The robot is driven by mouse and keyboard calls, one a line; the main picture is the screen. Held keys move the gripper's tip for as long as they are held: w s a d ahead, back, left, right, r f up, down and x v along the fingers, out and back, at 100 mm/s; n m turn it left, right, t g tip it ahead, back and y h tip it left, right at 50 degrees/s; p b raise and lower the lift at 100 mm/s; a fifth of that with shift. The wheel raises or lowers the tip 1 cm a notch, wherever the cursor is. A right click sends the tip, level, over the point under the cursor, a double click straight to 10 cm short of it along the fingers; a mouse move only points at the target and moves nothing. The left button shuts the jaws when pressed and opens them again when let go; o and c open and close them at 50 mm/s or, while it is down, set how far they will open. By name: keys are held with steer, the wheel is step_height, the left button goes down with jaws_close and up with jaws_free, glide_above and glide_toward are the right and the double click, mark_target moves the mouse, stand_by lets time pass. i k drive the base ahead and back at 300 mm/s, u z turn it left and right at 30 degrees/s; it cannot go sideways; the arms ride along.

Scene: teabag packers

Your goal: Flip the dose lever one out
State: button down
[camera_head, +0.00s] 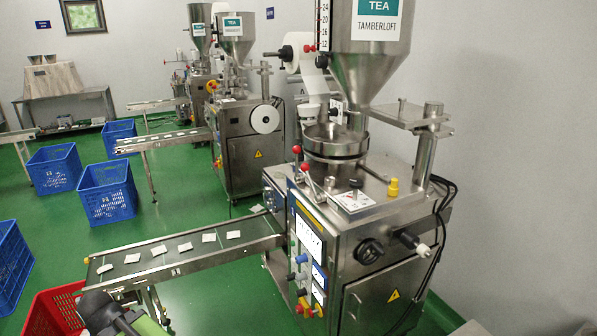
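The nearest teabag machine stands right of centre, with a steel hopper (368,62) above a round dosing bowl (337,141). Two thin levers with red ball ends rise at the bowl's left front: an upper red ball (297,149) and a lower red ball (305,167). I cannot tell from markings which is the dose lever. My gripper (108,313), dark with a green part beside it, shows partly at the bottom left edge, well apart from the levers. Its fingers cannot be made out clearly.
A conveyor (185,249) with several teabags runs left from the machine. A red crate (52,312) is below its end. Blue crates (107,192) stand on the green floor at left. A second machine (245,140) is behind. Green floor (215,300) is open before the conveyor.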

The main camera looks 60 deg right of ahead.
mark_target(305, 167)
steer(key=i, duration=0.85)
steer(key=u, duration=0.05)
